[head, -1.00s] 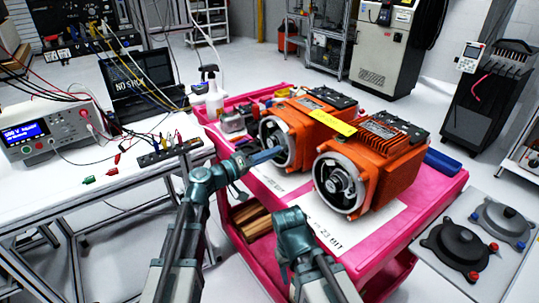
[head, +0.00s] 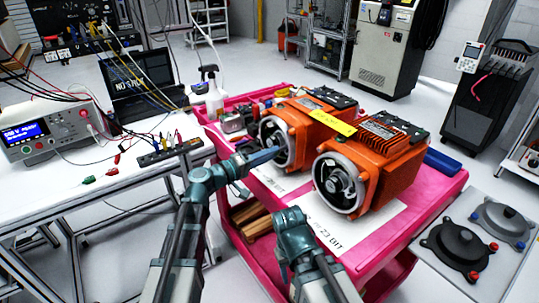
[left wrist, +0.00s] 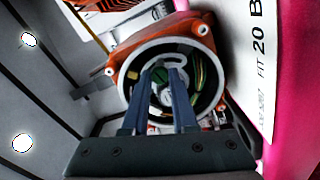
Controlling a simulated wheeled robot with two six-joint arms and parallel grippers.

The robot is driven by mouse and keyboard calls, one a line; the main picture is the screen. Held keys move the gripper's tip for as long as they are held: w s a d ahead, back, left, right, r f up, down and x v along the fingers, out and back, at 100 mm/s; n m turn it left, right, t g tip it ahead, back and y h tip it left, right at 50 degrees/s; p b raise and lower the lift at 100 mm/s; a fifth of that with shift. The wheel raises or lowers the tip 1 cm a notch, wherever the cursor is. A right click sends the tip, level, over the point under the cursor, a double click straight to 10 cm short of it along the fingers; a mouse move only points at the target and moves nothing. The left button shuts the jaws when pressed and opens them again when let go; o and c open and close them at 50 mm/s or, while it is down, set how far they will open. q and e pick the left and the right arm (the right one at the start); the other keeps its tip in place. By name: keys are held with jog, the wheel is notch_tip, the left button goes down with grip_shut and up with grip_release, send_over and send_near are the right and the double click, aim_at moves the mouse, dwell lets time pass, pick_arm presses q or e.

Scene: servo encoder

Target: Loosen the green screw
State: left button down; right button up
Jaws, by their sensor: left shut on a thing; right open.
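The left orange motor (head: 298,132) lies on the pink cart with its round open end facing me. My left gripper (head: 278,152) reaches into that opening. In the left wrist view my left gripper's fingers (left wrist: 161,72) come close together at the centre of the round housing, shut on the green screw (left wrist: 174,75). The fingers hide much of the screw. My right gripper (head: 288,217) is low in front of the cart, apart from the motors, empty; its fingers are hard to make out in the head view.
A second orange motor (head: 372,166) stands close on the right. A yellow tag (head: 333,122) lies between the motors. The pink cart (head: 440,196) has printed white sheets on top. A white bench (head: 75,165) with a power supply (head: 55,130) is on the left.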

pick_arm(q)
jog(key=n, duration=1.2)
jog(key=shift+n, duration=0.4)
dwell(0.4)
jog(key=c, duration=0.7)
grip_release()
jog(key=v, duration=1.3)
jog(key=shift+s+a, duration=0.2)
jog(key=shift+a, duration=0.15)
jog(key=shift+d, duration=0.1)
